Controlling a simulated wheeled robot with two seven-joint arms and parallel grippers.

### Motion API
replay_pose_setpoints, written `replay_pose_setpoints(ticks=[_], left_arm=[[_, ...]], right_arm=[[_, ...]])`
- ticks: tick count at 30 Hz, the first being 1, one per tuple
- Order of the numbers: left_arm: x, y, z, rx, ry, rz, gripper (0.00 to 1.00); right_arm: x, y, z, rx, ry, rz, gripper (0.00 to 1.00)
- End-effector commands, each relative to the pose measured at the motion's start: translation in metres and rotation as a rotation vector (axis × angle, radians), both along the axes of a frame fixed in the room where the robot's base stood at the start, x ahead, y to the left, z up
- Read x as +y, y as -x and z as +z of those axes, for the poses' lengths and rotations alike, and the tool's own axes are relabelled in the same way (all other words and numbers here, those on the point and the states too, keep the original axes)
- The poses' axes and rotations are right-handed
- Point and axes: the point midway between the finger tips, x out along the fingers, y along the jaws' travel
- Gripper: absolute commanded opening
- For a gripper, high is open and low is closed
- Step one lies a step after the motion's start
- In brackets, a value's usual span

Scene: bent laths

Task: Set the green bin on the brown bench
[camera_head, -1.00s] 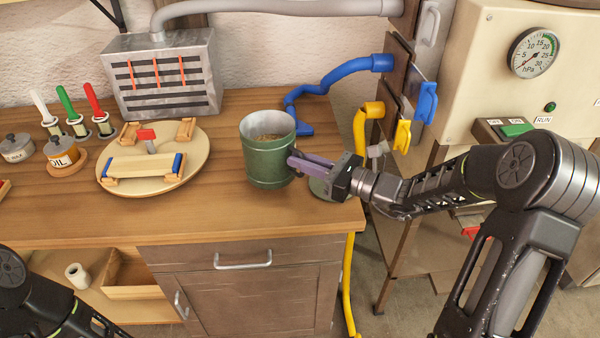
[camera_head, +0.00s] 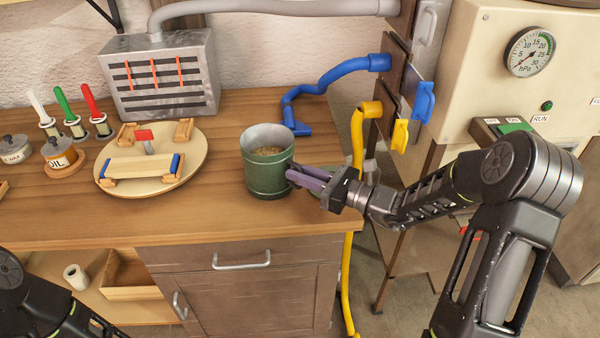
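The green bin (camera_head: 266,176) is a round, upright container with a grey inside rim and brown contents. It is over the right part of the brown bench (camera_head: 217,212), and its base looks at or very near the bench top. My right gripper (camera_head: 289,174) reaches in from the right. Its purple fingers are at the bin's right wall and look shut on it; the exact contact is hidden. Of my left arm, only dark links show at the lower left; the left gripper is out of view.
A round wooden board (camera_head: 191,163) with blocks lies left of the bin. An oil pot (camera_head: 60,153) and colored-handled tools stand further left. A grey slotted box (camera_head: 162,75) is behind. A blue pipe (camera_head: 318,86) and a yellow pipe (camera_head: 357,140) are to the right.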

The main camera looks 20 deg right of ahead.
Motion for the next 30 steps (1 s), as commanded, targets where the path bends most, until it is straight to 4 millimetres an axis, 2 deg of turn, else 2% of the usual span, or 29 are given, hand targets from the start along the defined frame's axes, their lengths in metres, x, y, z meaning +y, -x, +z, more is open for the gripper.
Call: replay_pose_setpoints(ticks=[1, 6, 17, 23, 30], left_arm=[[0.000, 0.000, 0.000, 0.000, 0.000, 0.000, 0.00], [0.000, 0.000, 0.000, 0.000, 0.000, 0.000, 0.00], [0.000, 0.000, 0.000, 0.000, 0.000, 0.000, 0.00], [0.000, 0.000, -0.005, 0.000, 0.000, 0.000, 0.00], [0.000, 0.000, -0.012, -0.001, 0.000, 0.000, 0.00]], right_arm=[[0.000, 0.000, 0.000, 0.000, 0.000, 0.000, 0.19], [0.000, 0.000, 0.000, 0.000, 0.000, 0.001, 0.31], [-0.004, 0.004, 0.000, 0.001, 0.001, -0.001, 0.31], [-0.022, 0.023, 0.000, 0.001, 0.002, -0.003, 0.31], [-0.056, 0.061, -0.001, 0.000, 0.001, -0.003, 0.31]])
